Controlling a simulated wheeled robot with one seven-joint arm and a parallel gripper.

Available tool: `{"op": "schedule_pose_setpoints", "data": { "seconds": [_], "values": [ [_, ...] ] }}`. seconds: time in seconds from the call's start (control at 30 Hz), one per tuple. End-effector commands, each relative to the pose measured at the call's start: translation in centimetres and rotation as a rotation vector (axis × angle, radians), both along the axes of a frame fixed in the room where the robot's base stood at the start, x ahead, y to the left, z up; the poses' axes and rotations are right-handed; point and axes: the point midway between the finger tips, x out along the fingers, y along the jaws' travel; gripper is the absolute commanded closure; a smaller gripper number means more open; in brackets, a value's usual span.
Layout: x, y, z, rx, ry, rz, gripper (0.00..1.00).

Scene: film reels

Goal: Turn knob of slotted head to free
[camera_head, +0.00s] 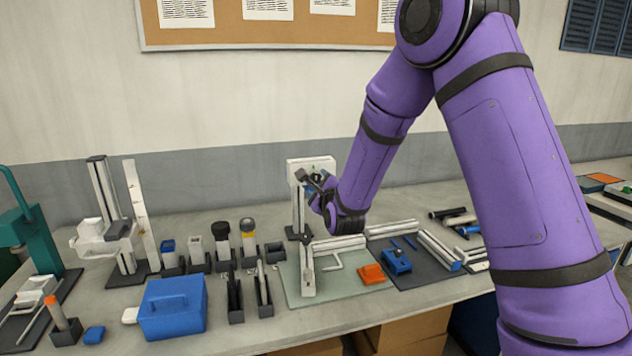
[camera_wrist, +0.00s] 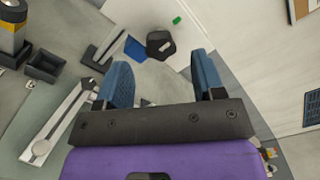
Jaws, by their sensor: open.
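The slotted head is a pale block on an upright white post (camera_head: 298,210), with its top plate (camera_head: 312,163) facing my arm. A dark, many-sided knob (camera_wrist: 160,45) with a small pale mark shows on the head's pale face in the wrist view. A green dot (camera_wrist: 177,20) lies above it and a blue patch (camera_wrist: 135,48) to its left. My gripper (camera_wrist: 162,78) is open, its two blue fingers spread below the knob in the picture, with nothing between them. In the head view my gripper (camera_head: 312,187) is close to the plate and hides most of the knob.
An orange block (camera_head: 372,273) lies on the pale green mat (camera_head: 338,292) below the post. A blue part (camera_head: 397,262) sits on a dark mat to the right. Several dark holders, a lidded blue box (camera_head: 173,310) and a white stand (camera_head: 105,230) occupy the left.

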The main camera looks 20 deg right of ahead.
Motion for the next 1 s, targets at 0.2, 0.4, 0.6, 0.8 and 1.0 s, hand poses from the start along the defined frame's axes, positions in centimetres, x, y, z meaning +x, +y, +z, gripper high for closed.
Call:
{"op": "schedule_pose_setpoints", "data": {
  "seconds": [0.2, 0.4, 0.6, 0.8, 1.0],
  "values": [
    [3.1, 0.1, 0.0, -0.001, -0.001, 0.002, 0.38],
    [4.2, 0.1, 0.0, -0.001, 0.0, 0.001, 0.38],
    [4.3, 0.1, 0.0, -0.001, 0.0, 0.001, 0.38],
    [4.3, 0.0, 0.0, -0.001, 0.0, 0.001, 0.65],
    [4.3, 0.0, 0.0, -0.002, 0.0, 0.001, 0.87]
  ]
}}
